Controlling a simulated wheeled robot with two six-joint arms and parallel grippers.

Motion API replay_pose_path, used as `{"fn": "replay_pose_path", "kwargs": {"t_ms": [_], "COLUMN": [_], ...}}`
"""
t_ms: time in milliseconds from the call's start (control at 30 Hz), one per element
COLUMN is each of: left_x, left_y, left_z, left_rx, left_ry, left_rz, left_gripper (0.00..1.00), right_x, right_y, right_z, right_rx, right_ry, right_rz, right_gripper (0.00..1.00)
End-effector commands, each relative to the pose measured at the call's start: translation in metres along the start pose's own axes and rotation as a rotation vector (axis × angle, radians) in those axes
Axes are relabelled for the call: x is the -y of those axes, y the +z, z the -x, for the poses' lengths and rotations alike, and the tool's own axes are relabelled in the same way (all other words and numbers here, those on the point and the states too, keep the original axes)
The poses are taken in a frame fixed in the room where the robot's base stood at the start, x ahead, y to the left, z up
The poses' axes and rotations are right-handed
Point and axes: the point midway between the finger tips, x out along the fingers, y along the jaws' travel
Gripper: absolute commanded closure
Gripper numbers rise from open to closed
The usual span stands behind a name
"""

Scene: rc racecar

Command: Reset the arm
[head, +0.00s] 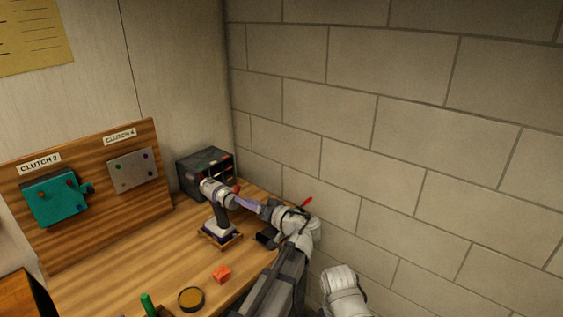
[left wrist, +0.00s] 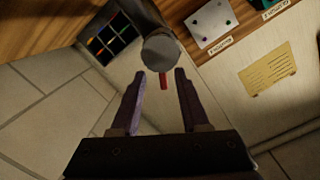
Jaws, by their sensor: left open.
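My left gripper (head: 243,202) reaches across the right side of the workbench, its purple fingers close to a white and dark power drill (head: 215,193). The drill stands upright on a small wooden base (head: 221,236). In the left wrist view my left gripper (left wrist: 161,75) is open, with a gap between its fingers. A grey round end, seemingly the drill's (left wrist: 160,49), lies just beyond the fingertips, with a small red part (left wrist: 163,80) showing between the fingers. Whether the fingers touch the drill cannot be told. My right gripper is not in view.
A dark organizer box (head: 206,170) stands behind the drill. A wooden board (head: 100,200) holds a teal clutch (head: 55,196) and a grey plate (head: 133,170). An orange cube (head: 221,274), round tin (head: 191,298) and green-handled thing (head: 147,304) lie in front. A block wall (head: 400,130) bounds the right.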

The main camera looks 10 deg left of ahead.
Motion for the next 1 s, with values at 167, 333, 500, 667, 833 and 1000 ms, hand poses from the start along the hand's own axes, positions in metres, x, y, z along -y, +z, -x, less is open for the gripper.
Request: {"fn": "replay_pose_path", "kwargs": {"t_ms": [167, 333, 500, 667, 833, 1000], "left_x": [0.0, -0.007, -0.005, 0.002, 0.005, 0.004], "left_y": [0.087, 0.174, 0.233, 0.259, 0.266, 0.267], "left_z": [0.037, 0.103, 0.18, 0.234, 0.258, 0.26], "left_rx": [0.286, 0.572, 0.756, 0.832, 0.856, 0.857], "left_ry": [0.172, 0.466, 0.798, 1.037, 1.15, 1.162], "left_rz": [-0.164, -0.383, -0.577, -0.69, -0.735, -0.741], "left_gripper": [0.55, 0.55, 0.55, 0.55, 0.55, 0.55], "right_x": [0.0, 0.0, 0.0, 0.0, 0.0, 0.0], "right_y": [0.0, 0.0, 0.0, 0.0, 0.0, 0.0], "right_z": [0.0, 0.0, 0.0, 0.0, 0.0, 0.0], "right_rx": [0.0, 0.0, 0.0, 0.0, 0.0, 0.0], "right_ry": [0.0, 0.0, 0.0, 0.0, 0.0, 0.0], "right_rz": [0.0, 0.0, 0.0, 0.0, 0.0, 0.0], "right_gripper": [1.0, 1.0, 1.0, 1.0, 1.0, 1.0]}}
